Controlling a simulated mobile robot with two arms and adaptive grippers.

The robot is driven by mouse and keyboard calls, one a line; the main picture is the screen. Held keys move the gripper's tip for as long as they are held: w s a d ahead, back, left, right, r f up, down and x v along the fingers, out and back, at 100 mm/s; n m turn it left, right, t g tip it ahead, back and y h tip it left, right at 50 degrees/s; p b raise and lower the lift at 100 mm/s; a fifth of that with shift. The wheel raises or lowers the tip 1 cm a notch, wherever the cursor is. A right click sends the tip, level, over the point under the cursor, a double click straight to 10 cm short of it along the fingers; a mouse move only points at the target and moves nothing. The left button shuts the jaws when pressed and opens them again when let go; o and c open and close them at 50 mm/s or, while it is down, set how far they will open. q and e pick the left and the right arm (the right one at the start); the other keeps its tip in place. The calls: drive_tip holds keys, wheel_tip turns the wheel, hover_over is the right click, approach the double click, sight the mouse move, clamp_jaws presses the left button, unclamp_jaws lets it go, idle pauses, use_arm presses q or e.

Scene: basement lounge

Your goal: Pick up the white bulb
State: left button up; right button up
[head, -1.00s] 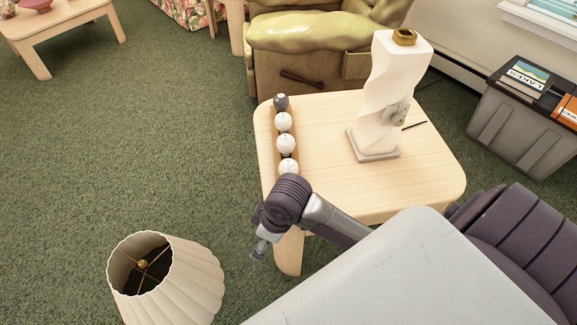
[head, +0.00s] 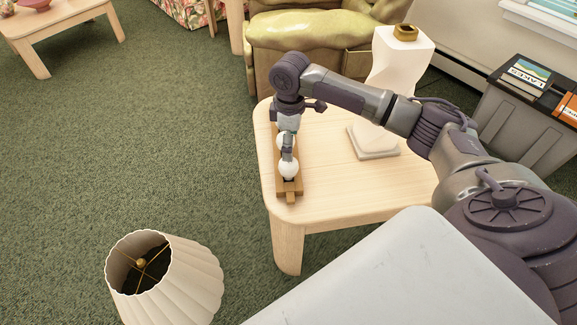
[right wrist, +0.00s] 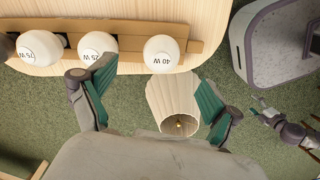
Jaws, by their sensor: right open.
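Several round white bulbs stand in a row in a wooden rack (head: 291,196) on the light wood table. In the right wrist view they are marked 40 W (right wrist: 161,54), 75 W (right wrist: 40,48) and one partly covered label (right wrist: 98,48). A dark bulb (right wrist: 5,46) is at the left end. My right gripper (right wrist: 153,80) is open and empty, its fingers spread either side of the 40 W bulb's line. In the head view the right gripper (head: 289,145) is over the rack, hiding part of the row; the near white bulb (head: 288,168) shows. My left gripper (right wrist: 262,112) appears small in the right wrist view.
A white twisted lamp base (head: 397,62) stands on the table (head: 330,200), partly behind my right arm. A lampshade (head: 170,280) lies on the green carpet. A grey bin (head: 510,120) and a green-yellow armchair (head: 310,32) are beyond the table.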

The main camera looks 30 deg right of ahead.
sight(288, 166)
wheel_tip(288, 166, down, 5)
drive_tip(key=shift+a+f+b, duration=0.1)
drive_tip(key=shift+b, duration=0.35)
drive_tip(key=f, duration=0.2)
drive_tip(key=f+b, duration=0.1)
drive_tip(key=shift+a+f, duration=0.25)
drive_tip(key=shift+f, duration=0.45)
use_arm(q)
drive_tip(key=w+r, duration=0.3)
drive_tip(key=r, duration=0.4)
drive_tip(key=shift+w+d, duration=0.25)
drive_tip(key=shift+w, duration=0.15)
use_arm(e)
drive_tip(key=c, duration=1.1)
drive_tip(key=shift+r, duration=0.1)
